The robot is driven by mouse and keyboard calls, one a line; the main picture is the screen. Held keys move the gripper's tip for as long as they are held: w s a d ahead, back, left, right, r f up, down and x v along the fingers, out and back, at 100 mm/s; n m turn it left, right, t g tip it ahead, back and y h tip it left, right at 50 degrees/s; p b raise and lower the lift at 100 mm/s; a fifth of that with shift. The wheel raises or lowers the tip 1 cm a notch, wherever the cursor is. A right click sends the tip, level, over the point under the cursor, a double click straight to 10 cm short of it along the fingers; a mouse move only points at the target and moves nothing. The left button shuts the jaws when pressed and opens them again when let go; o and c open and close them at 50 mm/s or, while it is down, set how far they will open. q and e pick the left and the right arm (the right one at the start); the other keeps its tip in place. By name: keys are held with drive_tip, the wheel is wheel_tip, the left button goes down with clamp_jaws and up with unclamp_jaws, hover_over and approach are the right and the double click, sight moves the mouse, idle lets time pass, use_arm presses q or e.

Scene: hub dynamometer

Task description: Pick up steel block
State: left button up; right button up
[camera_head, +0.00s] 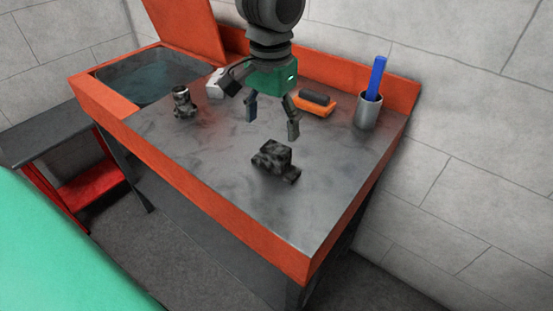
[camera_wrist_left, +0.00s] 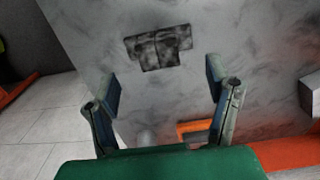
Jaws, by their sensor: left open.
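The steel block (camera_head: 272,157) is a dark, mottled, stepped piece. It lies on the grey bench top, right of the middle. In the left wrist view the block (camera_wrist_left: 158,47) shows beyond the fingertips, near the top centre. My left gripper (camera_head: 271,118), with a green body, points down above the bench, a little behind the block in the head view. It is open and empty. In the left wrist view its two fingers (camera_wrist_left: 164,85) are spread wide with bare bench between them. The block looks apart from both fingers. My right gripper is in neither view.
A dark cylindrical part (camera_head: 184,103) and a white item (camera_head: 215,83) stand left. An orange brush-like item (camera_head: 315,104) lies behind the gripper. A grey cup (camera_head: 369,111) holds a blue bar (camera_head: 378,76). An orange-rimmed basin (camera_head: 108,103) adjoins. Bench around the block is clear.

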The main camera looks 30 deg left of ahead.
sight(275, 148)
use_arm(q)
drive_tip(key=f, duration=0.1)
drive_tip(key=d+f, duration=0.1)
drive_tip(key=f, duration=0.1)
drive_tip(key=shift+w+f, duration=0.2)
drive_tip(key=f, duration=0.2)
drive_tip(key=a+f+b, duration=0.1)
drive_tip(key=f, duration=0.2)
drive_tip(key=shift+w+a+f, duration=0.1)
drive_tip(key=shift+w+a, duration=0.05)
drive_tip(key=shift+w, duration=0.05)
drive_tip(key=shift+f, duration=0.2)
drive_tip(key=shift+d+r, duration=0.2)
drive_tip(key=shift+d, duration=0.4)
drive_tip(key=c, duration=1.6)
drive_tip(key=shift+a, duration=0.25)
clamp_jaws()
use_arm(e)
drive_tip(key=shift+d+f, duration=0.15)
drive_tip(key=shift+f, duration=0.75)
